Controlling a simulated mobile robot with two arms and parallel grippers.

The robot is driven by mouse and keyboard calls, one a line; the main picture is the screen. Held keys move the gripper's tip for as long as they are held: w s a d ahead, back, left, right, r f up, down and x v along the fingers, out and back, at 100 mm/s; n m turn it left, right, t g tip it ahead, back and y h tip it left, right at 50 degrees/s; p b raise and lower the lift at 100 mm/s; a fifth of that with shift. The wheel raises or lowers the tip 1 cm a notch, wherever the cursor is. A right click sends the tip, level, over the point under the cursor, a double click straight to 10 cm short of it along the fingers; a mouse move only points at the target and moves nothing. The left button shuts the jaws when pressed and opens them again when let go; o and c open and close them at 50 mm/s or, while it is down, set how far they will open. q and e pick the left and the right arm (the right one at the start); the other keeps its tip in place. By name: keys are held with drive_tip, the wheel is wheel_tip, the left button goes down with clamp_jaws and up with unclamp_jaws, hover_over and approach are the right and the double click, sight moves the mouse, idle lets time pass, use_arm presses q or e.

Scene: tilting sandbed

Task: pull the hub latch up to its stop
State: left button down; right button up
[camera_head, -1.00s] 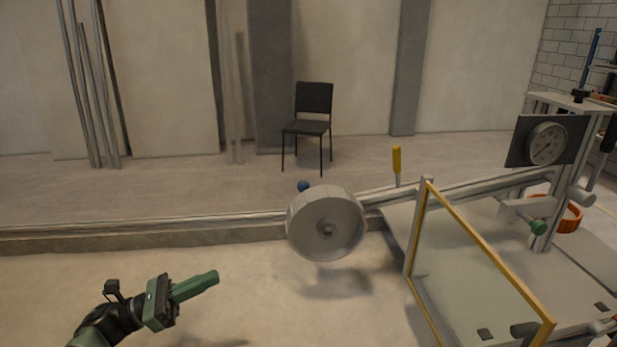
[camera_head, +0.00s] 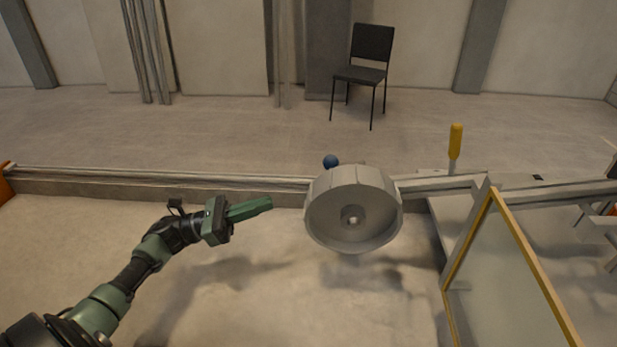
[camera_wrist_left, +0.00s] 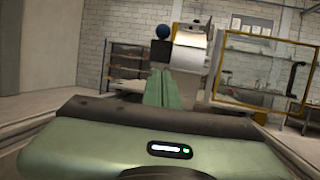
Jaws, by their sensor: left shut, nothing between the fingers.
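A grey wheel-like drum with a hub (camera_head: 352,218) at its centre stands over the sandbed in the head view. A blue ball knob (camera_head: 330,162) sits at its upper left, partly behind the rim; I cannot tell for sure whether it is the hub latch. My right gripper is out of view.
A yellow-framed clear panel (camera_head: 540,285) stands right of the drum. A yellow-handled lever (camera_head: 455,145) rises from the rail behind. The sand (camera_head: 270,300) below the gripper is clear. A black chair (camera_head: 362,65) stands far back.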

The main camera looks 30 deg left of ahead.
use_arm(q)
drive_tip(key=p, duration=0.5)
approach(331, 163)
drive_tip(key=w+d+f, duration=0.3)
drive_tip(key=w+f, duration=0.1)
drive_tip(key=shift+w+d+r+p, duration=0.15)
drive_tip(key=shift+d+r+p, duration=0.1)
drive_tip(key=shift+r+p, duration=0.45)
drive_tip(key=shift+w+d+r+p, duration=0.1)
drive_tip(key=shift+d+r+p, duration=0.2)
drive_tip(key=shift+r+p, duration=0.35)
drive_tip(key=shift+r, duration=0.15)
drive_tip(key=shift+s+a+r+b, duration=0.1)
drive_tip(key=shift+a+r+b, duration=0.1)
drive_tip(key=shift+r, duration=0.5)
drive_tip(key=shift+a+r+b, duration=0.1)
drive_tip(key=shift+r+b, duration=0.05)
drive_tip(key=shift+r, duration=0.55)
